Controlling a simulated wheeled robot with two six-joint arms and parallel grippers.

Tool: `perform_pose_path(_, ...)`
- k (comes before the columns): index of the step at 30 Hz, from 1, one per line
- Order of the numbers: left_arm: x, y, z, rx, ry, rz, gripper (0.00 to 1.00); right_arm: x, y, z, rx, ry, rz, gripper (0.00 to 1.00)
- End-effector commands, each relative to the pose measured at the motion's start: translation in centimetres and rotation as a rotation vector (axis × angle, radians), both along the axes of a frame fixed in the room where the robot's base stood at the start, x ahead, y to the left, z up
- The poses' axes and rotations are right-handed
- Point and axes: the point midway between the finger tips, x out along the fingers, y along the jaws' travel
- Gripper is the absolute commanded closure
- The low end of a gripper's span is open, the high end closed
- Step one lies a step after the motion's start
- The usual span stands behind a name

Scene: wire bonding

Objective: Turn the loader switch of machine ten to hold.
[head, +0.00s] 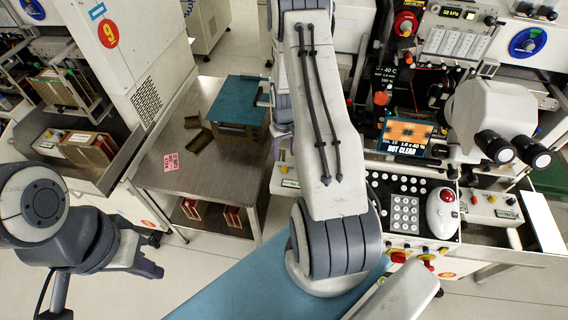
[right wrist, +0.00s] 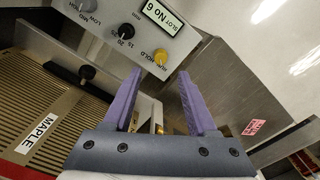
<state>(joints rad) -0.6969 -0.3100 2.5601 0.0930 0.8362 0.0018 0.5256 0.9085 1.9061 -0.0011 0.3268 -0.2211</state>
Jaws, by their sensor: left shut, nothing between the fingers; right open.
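In the right wrist view, a yellow knob (right wrist: 161,57) sits on a grey control panel (right wrist: 185,38), with a label beside it that seems to read HOLD. The panel appears upside down and its lettering is small; I cannot tell the knob's exact setting. My right gripper (right wrist: 155,78) is open, its two purple fingers reaching toward the panel, with the knob between and beyond the tips. Contact is not visible. My left gripper (head: 150,270) is shut and empty at lower left, away from the machines.
A steel table (head: 215,190) holds a blue-topped block (head: 240,100). A machine with a microscope (head: 498,115) and a NOT CLEAR screen (head: 408,138) stands at right.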

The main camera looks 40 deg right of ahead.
Motion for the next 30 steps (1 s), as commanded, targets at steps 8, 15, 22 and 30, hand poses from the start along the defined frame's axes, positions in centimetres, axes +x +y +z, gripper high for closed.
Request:
perform_pose_path(8,0.0,0.0,1.5,0.000,0.000,0.001,1.00,-0.1,0.2,-4.8,0.002,0.004,0.001,0.42)
perform_pose_path(15,0.0,0.0,1.9,0.000,0.000,0.001,1.00,0.0,0.1,-6.9,0.000,0.000,0.001,0.42)
perform_pose_path(22,0.0,0.0,1.9,0.000,0.000,0.001,1.00,0.0,0.1,-7.2,0.000,0.000,0.000,0.42)
perform_pose_path(30,0.0,0.0,1.9,0.000,0.000,0.001,1.00,0.0,0.0,-7.2,0.000,0.000,0.000,1.00)
